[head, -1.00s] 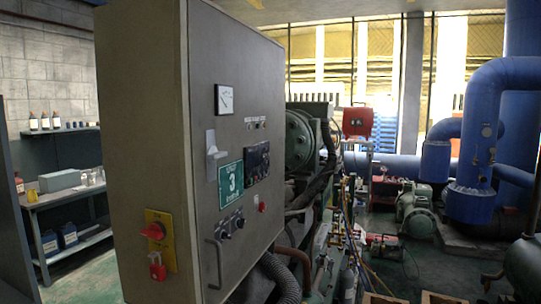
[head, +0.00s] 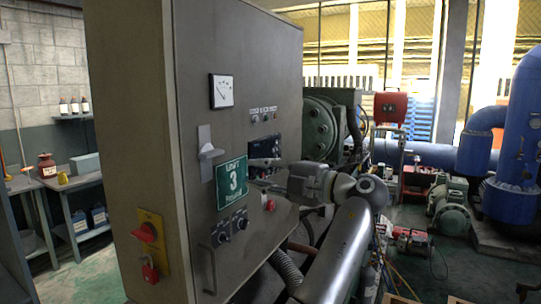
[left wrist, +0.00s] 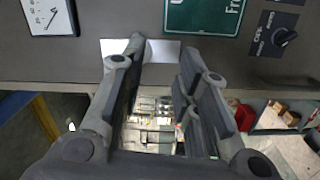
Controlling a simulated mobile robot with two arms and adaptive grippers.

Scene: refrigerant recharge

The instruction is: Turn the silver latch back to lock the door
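The silver latch (head: 207,150) is on the grey cabinet door (head: 190,60), left of the green sign marked 3 (head: 232,182). Its plate is upright and its short lever sticks out to the right. My left gripper (head: 262,176) is in front of the door, right of the sign, pointing left. In the left wrist view, its two fingers (left wrist: 162,50) are spread apart with nothing held. The pale latch plate (left wrist: 165,50) shows beyond the fingertips, and the left finger covers part of it. I cannot tell whether they touch. My right gripper is not in view.
A gauge (head: 222,91) is above the latch. A yellow plate with a red switch (head: 148,232) is on the cabinet's near side, and a door handle (head: 213,262) is low on the front. Machinery (head: 325,125) stands to the right. A shelf table (head: 75,185) is at the left.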

